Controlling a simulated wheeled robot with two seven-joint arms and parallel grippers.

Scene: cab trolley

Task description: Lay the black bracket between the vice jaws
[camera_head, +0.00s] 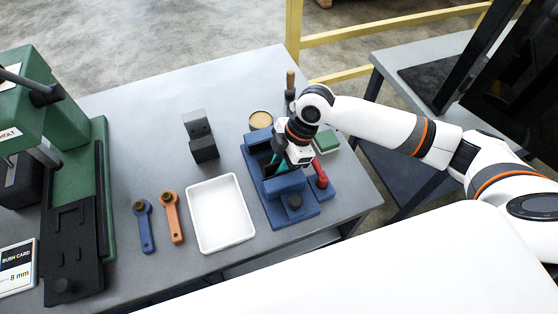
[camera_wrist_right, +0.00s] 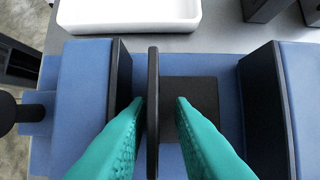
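The blue vice (camera_head: 285,187) stands on the right part of the bench, its black-faced jaws apart. In the right wrist view the black bracket (camera_wrist_right: 152,65) is between the left jaw (camera_wrist_right: 85,85) and the right jaw (camera_wrist_right: 300,100). Its upright plate is seen edge-on, nearer the left jaw, and its flat plate (camera_wrist_right: 195,95) extends right over the vice bed. My right gripper (camera_head: 270,167) is down at the vice. Its teal fingers (camera_wrist_right: 159,102) stand either side of the upright plate, with visible gaps. The bracket is mostly hidden in the head view. My left gripper is not in view.
A white tray (camera_head: 220,213) lies left of the vice, with orange (camera_head: 171,217) and blue (camera_head: 146,228) tools beyond it. A dark grey block (camera_head: 201,137) stands behind. A green press (camera_head: 85,190) fills the left. A red handle (camera_head: 319,174) and green box (camera_head: 326,141) are right of the vice.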

